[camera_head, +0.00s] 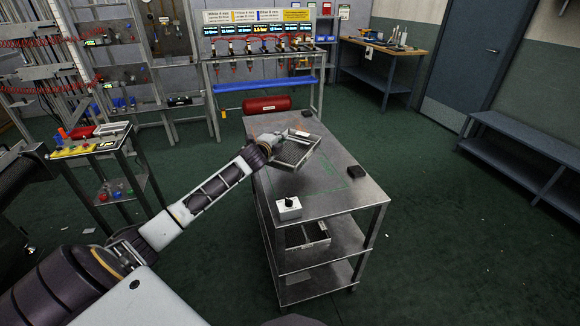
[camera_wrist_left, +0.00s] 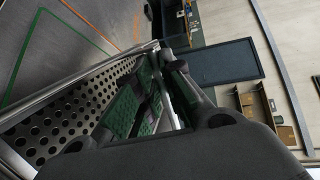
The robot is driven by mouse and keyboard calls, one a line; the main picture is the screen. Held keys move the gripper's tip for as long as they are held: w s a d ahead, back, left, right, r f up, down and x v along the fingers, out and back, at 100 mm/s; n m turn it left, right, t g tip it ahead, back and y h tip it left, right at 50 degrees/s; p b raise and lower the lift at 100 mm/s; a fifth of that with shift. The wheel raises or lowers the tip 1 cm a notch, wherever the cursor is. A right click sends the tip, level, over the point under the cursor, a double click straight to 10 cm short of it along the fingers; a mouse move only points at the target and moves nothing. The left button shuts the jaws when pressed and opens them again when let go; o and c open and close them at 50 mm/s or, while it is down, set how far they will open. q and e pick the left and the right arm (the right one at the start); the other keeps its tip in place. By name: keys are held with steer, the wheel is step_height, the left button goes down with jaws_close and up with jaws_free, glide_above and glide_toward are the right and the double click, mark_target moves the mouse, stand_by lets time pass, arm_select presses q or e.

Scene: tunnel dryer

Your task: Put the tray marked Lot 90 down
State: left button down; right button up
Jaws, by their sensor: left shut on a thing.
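A perforated metal tray (camera_head: 297,153) shows at the far part of the steel table (camera_head: 330,202). My left gripper (camera_head: 272,142) is shut on its left side. In the left wrist view the tray's holed floor (camera_wrist_left: 62,127) lies beside the green finger pads (camera_wrist_left: 135,108), with the tabletop and its lines beyond. The tray looks tilted and over the tabletop; I cannot tell whether any edge touches it. A small label sits at its far end, too small to read. A green outline (camera_head: 340,187) is marked on the tabletop nearer than the tray. My right gripper is not in view.
Another tray (camera_head: 306,236) lies on the shelf below. A red cylinder (camera_head: 267,105) is behind the table. The tabletop's middle is clear.

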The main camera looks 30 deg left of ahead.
arm_select(q)
step_height(320, 180, down, 4)
steer(key=shift+f+b, duration=0.2)
steer(key=shift+b, duration=0.2)
steer(key=shift+f, duration=0.6)
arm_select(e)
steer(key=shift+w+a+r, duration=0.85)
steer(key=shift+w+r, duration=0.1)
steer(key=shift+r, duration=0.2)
arm_select(q)
steer(key=shift+f+b, duration=0.3)
steer(key=shift+f, duration=1.6)
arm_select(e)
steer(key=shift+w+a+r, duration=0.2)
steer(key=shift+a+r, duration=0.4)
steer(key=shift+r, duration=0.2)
